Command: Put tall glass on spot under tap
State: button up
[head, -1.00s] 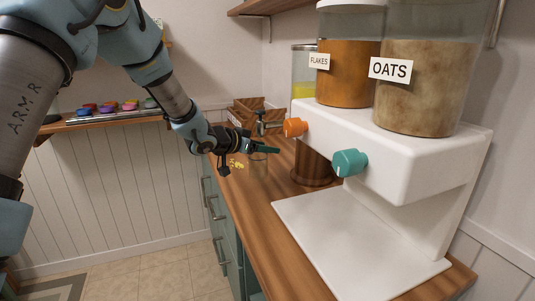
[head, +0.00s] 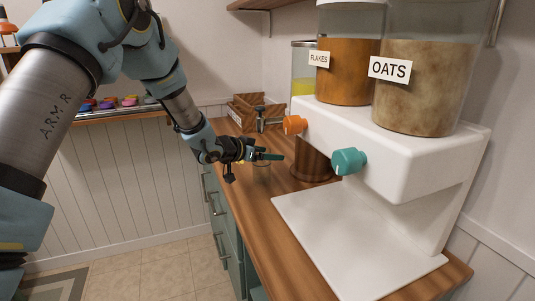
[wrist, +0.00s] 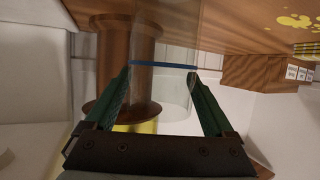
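The tall glass (wrist: 165,95) is clear with a blue band; it shows faintly below my gripper in the head view (head: 262,173). My gripper (head: 270,156) has its green fingers against both sides of the glass in the wrist view (wrist: 160,72). The glass seems upright; whether its base touches the counter I cannot tell. A clear drink container (head: 303,70) with yellow liquid stands behind, seemingly on a brown spool-shaped stand (head: 314,166). A dark tap-like fitting (head: 261,115) shows to its left. The spot under it is not clearly visible.
A white dispenser (head: 430,150) with an orange knob (head: 295,124), a teal knob (head: 349,161) and jars of flakes and oats stands at the right. Its white base (head: 340,235) is empty. Wooden crates (head: 243,112) stand behind. The front of the wooden counter (head: 262,240) is clear.

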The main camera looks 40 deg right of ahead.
jog(key=shift+o, duration=0.6)
jog(key=shift+r, duration=0.1)
jog(key=shift+a+r, duration=0.1)
jog(key=shift+a, duration=0.05)
jog(key=b+v, duration=0.2)
jog(key=v, duration=0.9)
jog(key=shift+a+r, duration=0.2)
jog(key=shift+a, duration=0.15)
